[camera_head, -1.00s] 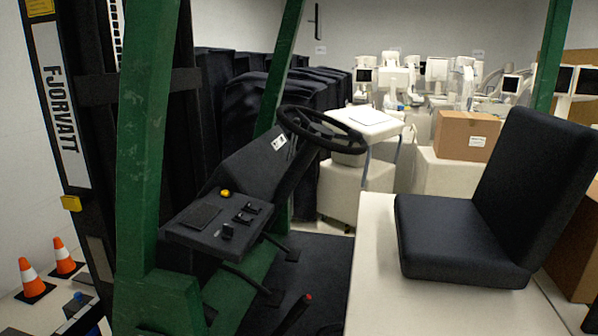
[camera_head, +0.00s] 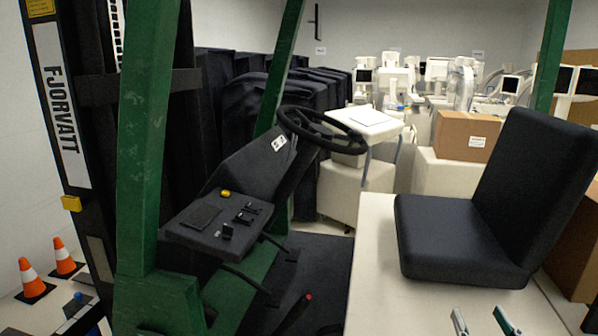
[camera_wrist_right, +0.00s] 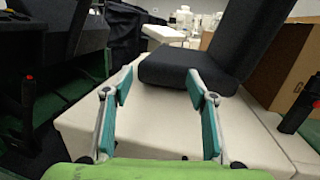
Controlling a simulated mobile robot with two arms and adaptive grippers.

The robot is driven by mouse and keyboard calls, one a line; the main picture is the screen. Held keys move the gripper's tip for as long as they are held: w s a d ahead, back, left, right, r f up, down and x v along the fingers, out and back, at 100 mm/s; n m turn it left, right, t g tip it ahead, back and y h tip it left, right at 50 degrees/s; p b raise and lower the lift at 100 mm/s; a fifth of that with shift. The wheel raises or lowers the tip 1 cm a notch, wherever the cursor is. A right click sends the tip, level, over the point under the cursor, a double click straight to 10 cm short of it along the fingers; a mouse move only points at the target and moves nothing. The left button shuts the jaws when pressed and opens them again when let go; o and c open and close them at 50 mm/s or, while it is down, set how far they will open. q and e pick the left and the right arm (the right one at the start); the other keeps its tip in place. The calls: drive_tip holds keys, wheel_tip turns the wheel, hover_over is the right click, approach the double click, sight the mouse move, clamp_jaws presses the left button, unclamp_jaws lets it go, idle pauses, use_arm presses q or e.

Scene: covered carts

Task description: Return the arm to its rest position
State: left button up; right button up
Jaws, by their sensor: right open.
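My right gripper (camera_head: 481,321) shows at the bottom edge of the head view, its two fingertips apart. It is over the cream seat base (camera_head: 376,262) in the picture, in front of the black seat (camera_head: 462,236). In the right wrist view my right gripper (camera_wrist_right: 160,85) has its teal-padded fingers spread wide with nothing between them. The black seat (camera_wrist_right: 178,70) lies beyond the fingertips there, apart from them as far as I can tell. The rest of my right arm is out of the head view. My left gripper is in neither view.
A green forklift post (camera_head: 145,130), a control panel (camera_head: 215,222) and a steering wheel (camera_head: 322,128) stand left of the seat. Brown boxes (camera_head: 466,136) and white machines stand behind. Orange cones (camera_head: 34,278) are on the floor at left.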

drive_tip(key=s+a+f+m+g+h, duration=0.2)
drive_tip(key=s+f+m+g, duration=0.2)
drive_tip(key=f+m, duration=0.5)
drive_tip(key=s+a+f+m+g+h, duration=0.15)
drive_tip(key=s+f+m+g, duration=0.35)
drive_tip(key=m, duration=0.6)
drive_tip(key=s+a+f+m+g+y, duration=0.2)
drive_tip(key=s+a+f+m+g, duration=0.1)
drive_tip(key=s+a+f+m, duration=0.35)
drive_tip(key=s+a+f+m+g+y, duration=0.3)
drive_tip(key=s+a+f+m+g, duration=0.15)
drive_tip(key=s+m, duration=0.45)
wheel_tip(320, 180, down, 30)
drive_tip(key=s+n+b, duration=0.2)
drive_tip(key=b, duration=0.3)
drive_tip(key=s+d+f+g+b, duration=0.1)
drive_tip(key=s+f+b, duration=0.1)
drive_tip(key=s+f, duration=0.6)
drive_tip(key=s+d+f+b, duration=0.2)
drive_tip(key=s+f, duration=0.7)
drive_tip(key=f, duration=0.5)
drive_tip(key=shift+s+g+b, duration=0.2)
drive_tip(key=shift+g+b, duration=0.15)
drive_tip(key=shift+b, duration=0.15)
